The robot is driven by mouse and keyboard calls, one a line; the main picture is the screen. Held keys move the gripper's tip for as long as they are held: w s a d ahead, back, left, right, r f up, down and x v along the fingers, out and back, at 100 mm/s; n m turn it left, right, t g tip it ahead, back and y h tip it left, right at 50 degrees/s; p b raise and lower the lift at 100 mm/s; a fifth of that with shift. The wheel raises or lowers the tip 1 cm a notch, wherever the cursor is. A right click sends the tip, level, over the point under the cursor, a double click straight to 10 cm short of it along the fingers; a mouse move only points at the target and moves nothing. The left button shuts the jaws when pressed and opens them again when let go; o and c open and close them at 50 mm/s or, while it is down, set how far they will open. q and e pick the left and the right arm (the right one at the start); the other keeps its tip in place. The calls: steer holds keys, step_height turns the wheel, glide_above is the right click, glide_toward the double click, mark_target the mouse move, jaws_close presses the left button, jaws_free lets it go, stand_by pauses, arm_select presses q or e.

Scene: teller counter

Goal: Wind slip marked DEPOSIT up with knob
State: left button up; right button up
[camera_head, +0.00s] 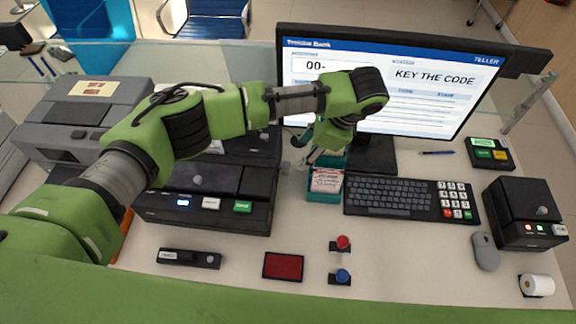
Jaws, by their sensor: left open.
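My left gripper (306,157) is open and points down in front of the monitor, partly hidden behind my own wrist. It is close above and left of a teal holder (323,196) with pale slips (327,180) bearing reddish print. I cannot read the word DEPOSIT on them. A black counter machine (205,212) left of the holder has a blue-lit display, a white button and a green button. My arm hides part of the machine behind. My right gripper is not in view.
The monitor (390,80) reads KEY THE CODE. In front are a keyboard (400,198), red pad (283,266), red and blue-handled stamps (342,244), (341,277) and a black stapler-like item (188,259). A black box (518,212) and mouse (485,251) stand right.

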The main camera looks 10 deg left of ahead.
mark_target(288, 165)
arm_select(q)
steer(key=p+x, duration=0.2)
steer(key=x, duration=0.9)
steer(key=shift+a+f, duration=0.15)
steer(key=shift+f, duration=0.15)
steer(key=shift+c, duration=0.3)
steer(key=c, duration=1)
